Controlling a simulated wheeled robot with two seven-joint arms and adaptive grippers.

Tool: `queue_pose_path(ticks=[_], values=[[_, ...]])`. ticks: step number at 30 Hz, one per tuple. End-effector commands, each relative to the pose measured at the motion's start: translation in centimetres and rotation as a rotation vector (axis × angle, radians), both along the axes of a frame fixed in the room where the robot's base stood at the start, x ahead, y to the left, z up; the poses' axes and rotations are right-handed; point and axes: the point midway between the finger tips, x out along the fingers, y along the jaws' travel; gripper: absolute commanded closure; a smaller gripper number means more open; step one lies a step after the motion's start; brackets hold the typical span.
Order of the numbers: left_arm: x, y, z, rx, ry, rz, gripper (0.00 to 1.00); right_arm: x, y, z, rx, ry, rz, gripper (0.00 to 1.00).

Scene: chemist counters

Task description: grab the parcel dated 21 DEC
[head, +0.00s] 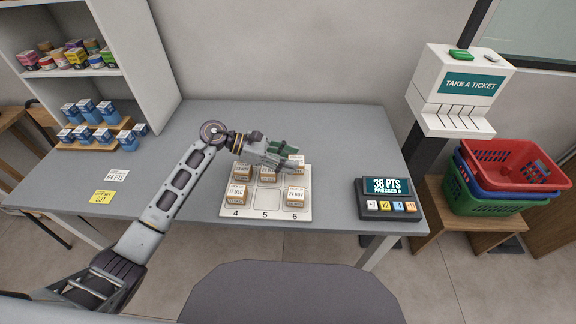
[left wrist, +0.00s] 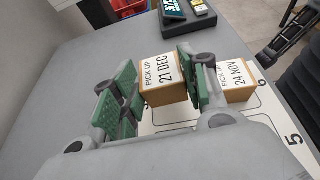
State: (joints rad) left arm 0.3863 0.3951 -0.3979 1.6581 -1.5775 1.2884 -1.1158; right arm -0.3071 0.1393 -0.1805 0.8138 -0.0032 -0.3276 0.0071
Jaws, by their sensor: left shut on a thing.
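The parcel dated 21 DEC (left wrist: 163,92) is a small cardboard box with a white "PICK UP 21 DEC" label. My left gripper (left wrist: 158,88) is shut on it, with a green-padded finger on either side. In the head view, my left gripper (head: 287,158) is over the back right of the white numbered tray (head: 267,200) and partly hides this parcel (head: 297,168). I cannot tell whether the parcel still touches the tray. The 24 NOV parcel (head: 295,197) stands in front, on cell 6. My right gripper is not in view.
Other parcels stand at the tray's front left (head: 236,194), back left (head: 242,173) and back middle (head: 268,173). Cell 5 is empty. A points counter (head: 388,205) with buttons sits right of the tray. The grey counter (head: 345,130) behind the tray is clear.

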Motion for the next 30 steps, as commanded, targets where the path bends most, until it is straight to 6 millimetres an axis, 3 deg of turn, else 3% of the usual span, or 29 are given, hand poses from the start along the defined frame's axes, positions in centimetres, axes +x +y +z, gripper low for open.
queue_pose_path(ticks=[6,12,30], values=[[0.0,0.0,3.4,0.000,-0.004,-0.001,0.81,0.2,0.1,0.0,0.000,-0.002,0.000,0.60],[0.0,0.0,5.2,0.001,-0.003,0.000,0.81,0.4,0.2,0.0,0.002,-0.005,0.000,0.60],[0.0,0.0,5.8,0.000,-0.001,0.000,0.81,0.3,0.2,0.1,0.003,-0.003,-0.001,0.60]])
